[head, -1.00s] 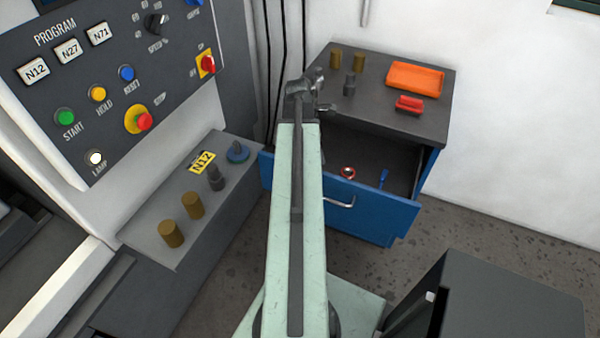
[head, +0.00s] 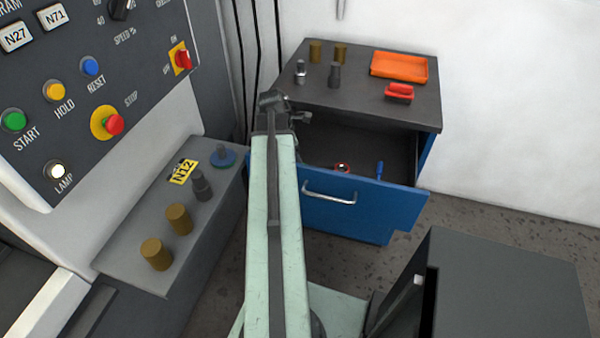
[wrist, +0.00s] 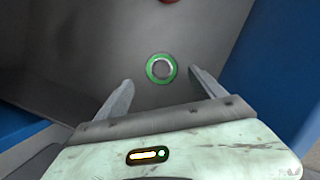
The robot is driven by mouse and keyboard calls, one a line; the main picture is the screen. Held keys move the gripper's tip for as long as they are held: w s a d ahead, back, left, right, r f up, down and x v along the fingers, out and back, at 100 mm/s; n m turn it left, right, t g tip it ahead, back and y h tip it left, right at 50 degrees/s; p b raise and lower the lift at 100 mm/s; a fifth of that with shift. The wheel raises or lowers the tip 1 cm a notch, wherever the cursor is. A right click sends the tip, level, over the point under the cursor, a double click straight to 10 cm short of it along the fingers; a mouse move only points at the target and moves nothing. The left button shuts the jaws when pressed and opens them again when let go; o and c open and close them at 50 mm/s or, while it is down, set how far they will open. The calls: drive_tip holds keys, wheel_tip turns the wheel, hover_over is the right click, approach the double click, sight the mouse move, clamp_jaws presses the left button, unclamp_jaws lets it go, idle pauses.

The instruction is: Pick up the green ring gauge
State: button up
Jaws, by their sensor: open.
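The green ring gauge (wrist: 161,69) lies flat on the grey drawer floor in the wrist view, with a pale centre. My gripper (wrist: 161,79) is open and empty, with one finger to each side of the ring in the picture and apart from it. I cannot tell how high the fingertips are above the floor. In the head view my arm's end is at the left part of the open blue drawer (head: 350,210). The green ring does not show there; my arm or the drawer front hides it.
A red ring (head: 342,167) and a blue-handled item (head: 380,170) lie in the drawer. An orange tray (head: 399,66), a red-handled item (head: 398,92) and several cylinders stand on the cabinet top (head: 300,95). A control panel (head: 95,95) is at the left.

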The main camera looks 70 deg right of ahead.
drive_tip(key=b+x, duration=0.4)
drive_tip(key=x, duration=0.1)
drive_tip(key=shift+s+f, duration=0.15)
drive_tip(key=shift+a+r, duration=0.1)
drive_tip(key=shift+r, duration=0.1)
clamp_jaws()
drive_tip(key=shift+r, duration=0.1)
